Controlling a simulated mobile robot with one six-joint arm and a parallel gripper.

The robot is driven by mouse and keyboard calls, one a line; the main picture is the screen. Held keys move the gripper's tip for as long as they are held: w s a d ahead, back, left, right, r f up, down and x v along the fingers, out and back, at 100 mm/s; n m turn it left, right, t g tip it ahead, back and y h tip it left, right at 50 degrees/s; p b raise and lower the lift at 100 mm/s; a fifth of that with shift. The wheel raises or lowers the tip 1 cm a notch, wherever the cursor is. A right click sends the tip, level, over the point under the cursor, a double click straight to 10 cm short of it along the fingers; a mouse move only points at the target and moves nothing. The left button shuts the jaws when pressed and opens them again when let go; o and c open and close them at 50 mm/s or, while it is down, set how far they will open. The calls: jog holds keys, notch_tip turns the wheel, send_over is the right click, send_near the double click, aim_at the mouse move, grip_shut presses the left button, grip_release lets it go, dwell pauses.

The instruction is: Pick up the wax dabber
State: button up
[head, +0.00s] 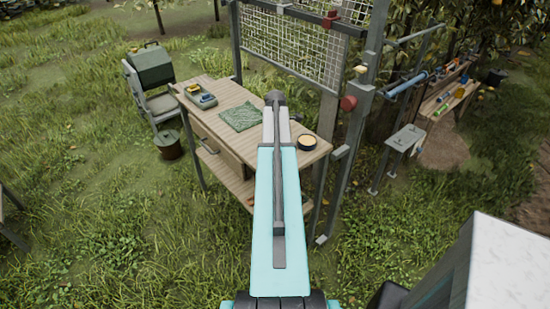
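I cannot pick out the wax dabber for certain in the head view. A small round dark pot with a tan top (307,142) stands at the right end of the wooden workbench (227,92). My arm reaches forward over the bench, and its dark far end (274,98) shows above the bench's back part. My gripper's fingers cannot be made out there, so open or shut does not show. My arm hides part of the bench top between the green cloth (241,116) and the pot.
A grey tray (208,104) with small yellow and blue items sits on the bench's left end. A wire mesh panel (290,43) on metal posts stands behind. Open grass (120,220) lies in front.

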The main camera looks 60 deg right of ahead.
jog(key=c, duration=1.1)
jog(key=shift+r, duration=0.2)
jog(key=shift+r+b, duration=0.9)
jog(key=shift+r, duration=0.5)
jog(key=s+a+b, duration=0.1)
jog(key=s, duration=0.4)
jog(key=s+r+b, duration=0.1)
jog(key=s+b, duration=0.1)
jog(key=s, duration=0.3)
jog(key=s+a+b, duration=0.1)
jog(key=s, duration=0.4)
jog(key=shift+s+a+r, duration=0.3)
jog(key=shift+s+r, duration=0.1)
jog(key=o, duration=0.5)
jog(key=shift+w, duration=0.1)
jog(key=c, duration=0.4)
